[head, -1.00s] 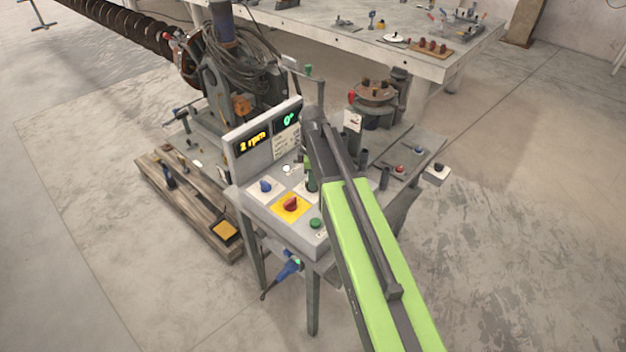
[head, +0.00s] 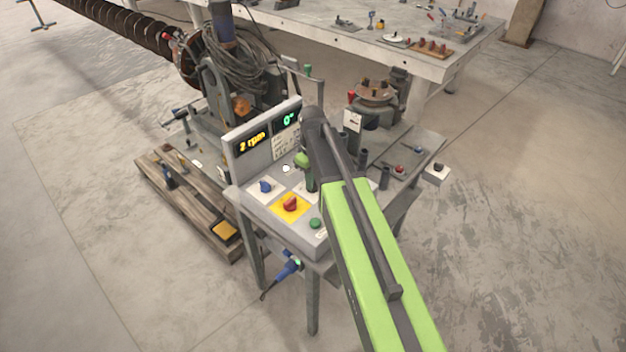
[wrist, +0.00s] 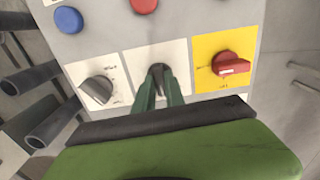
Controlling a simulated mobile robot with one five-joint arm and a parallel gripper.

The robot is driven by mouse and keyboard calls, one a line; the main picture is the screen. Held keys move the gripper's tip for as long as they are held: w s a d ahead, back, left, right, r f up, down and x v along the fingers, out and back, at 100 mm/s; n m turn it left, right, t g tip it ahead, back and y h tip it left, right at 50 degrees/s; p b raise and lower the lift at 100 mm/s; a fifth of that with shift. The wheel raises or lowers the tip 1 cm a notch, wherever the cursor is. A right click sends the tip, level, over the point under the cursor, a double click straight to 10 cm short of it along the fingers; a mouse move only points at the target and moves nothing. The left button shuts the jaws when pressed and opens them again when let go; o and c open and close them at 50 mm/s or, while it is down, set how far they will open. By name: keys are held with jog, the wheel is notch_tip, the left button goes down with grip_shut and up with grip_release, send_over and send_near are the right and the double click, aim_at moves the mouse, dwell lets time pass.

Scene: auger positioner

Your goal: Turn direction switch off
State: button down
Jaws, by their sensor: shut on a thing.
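The control panel (head: 275,222) stands on a metal table and also fills the wrist view (wrist: 205,20). In the wrist view, a dark switch knob on the middle white plate (wrist: 135,62) sits between the two fingertips of my gripper (wrist: 158,78). My gripper is shut on this knob, which I take to be the direction switch; its label is unreadable. The fingers partly hide the knob. In the head view my gripper (head: 311,184) reaches down to the panel, and my arm hides the panel's right part.
In the wrist view a grey knob (wrist: 97,90) is left of the fingers and a red switch (wrist: 232,64) on yellow is right. A blue button (wrist: 69,19) and a red button (wrist: 144,4) lie beyond. The display (head: 252,141) reads 2 rpm.

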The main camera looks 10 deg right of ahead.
jog(key=shift+w, duration=0.15)
dwell(0.3)
jog(key=c, duration=1.4)
grip_release()
jog(key=shift+r, duration=0.1)
notch_tip(320, 180, up, 17)
jog(key=p, duration=1.7)
jog(key=shift+r, duration=0.15)
